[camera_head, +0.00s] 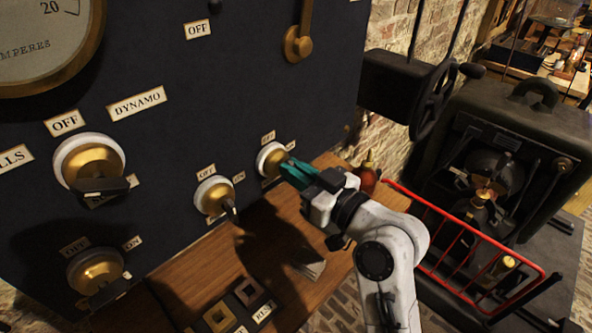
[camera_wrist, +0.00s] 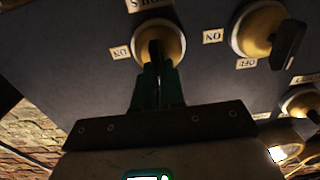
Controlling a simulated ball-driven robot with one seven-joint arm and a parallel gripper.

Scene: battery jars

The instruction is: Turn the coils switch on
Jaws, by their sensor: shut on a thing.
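The coils switch (camera_head: 270,160) is the rightmost small brass knob with a white rim on the dark panel. It also shows at the top middle of the wrist view (camera_wrist: 172,35), beside an upside-down name label (camera_wrist: 148,4). My gripper (camera_head: 287,168) has its green fingers at the knob. In the wrist view the fingers (camera_wrist: 157,75) are shut on the knob's dark handle, which is mostly hidden between them. An ON label (camera_wrist: 120,52) sits to the knob's left there. In the head view an OFF label (camera_head: 268,137) is above the knob. I cannot tell the switch's exact setting.
A neighbouring knob (camera_head: 213,196) with a dark handle is just left of the coils switch. Bigger knobs (camera_head: 90,165) are farther left. A wooden shelf (camera_head: 200,265) runs below the panel.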

